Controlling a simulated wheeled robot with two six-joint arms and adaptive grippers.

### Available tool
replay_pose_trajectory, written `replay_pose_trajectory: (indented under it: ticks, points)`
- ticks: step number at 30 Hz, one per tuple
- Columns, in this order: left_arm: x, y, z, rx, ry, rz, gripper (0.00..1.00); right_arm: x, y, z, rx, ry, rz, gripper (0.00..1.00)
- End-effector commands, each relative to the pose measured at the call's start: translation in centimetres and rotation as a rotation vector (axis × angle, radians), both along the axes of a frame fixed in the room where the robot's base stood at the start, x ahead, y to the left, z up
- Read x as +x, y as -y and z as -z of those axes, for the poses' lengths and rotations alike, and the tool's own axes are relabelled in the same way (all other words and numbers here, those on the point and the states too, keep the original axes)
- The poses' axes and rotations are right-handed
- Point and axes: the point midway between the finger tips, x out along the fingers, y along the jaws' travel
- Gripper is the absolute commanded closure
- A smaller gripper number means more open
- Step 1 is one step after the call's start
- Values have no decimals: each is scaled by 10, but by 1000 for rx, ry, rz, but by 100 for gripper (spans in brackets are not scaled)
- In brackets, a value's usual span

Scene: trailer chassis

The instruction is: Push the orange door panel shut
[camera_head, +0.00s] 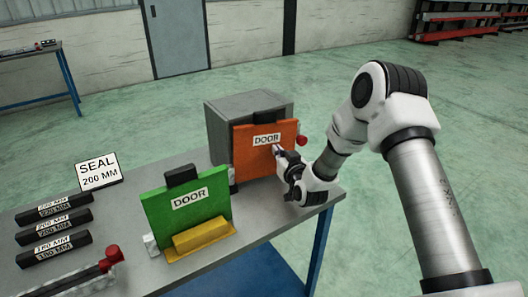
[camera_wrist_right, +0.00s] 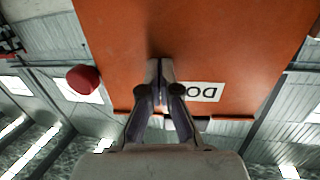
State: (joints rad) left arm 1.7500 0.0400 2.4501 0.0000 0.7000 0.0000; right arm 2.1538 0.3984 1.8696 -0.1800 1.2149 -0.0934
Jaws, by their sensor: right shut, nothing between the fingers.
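The orange door panel (camera_head: 250,160), with a white DOOR label, stands upright at the front of a grey box (camera_head: 230,107) at the table's far end. I cannot tell how wide any gap between panel and box is. My right gripper (camera_head: 277,149) is shut and empty, its fingertips at the panel's face beside the label. In the right wrist view the panel (camera_wrist_right: 225,40) fills the upper middle, and the closed fingertips (camera_wrist_right: 160,65) overlap it beside the label; contact looks likely but is not certain. My left gripper is out of view.
A green door panel (camera_head: 160,212) with a yellow block (camera_head: 203,236) stands nearer on the grey table (camera_head: 125,203). A red knob (camera_head: 302,140) is right of the orange panel.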

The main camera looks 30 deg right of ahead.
Motion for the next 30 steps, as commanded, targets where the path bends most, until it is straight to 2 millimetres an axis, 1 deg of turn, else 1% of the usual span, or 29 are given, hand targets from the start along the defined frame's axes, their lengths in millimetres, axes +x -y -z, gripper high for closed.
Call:
replay_pose_trajectory:
  ticks: [11,14,27,30]
  points:
    - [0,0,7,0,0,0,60,15,-2,0,-1,2,-1,100]
    - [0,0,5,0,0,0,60,13,-1,-1,0,0,0,100]
    - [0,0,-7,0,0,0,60,-27,2,-1,1,-1,1,100]
    - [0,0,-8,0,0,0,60,-34,2,-1,0,0,-1,100]
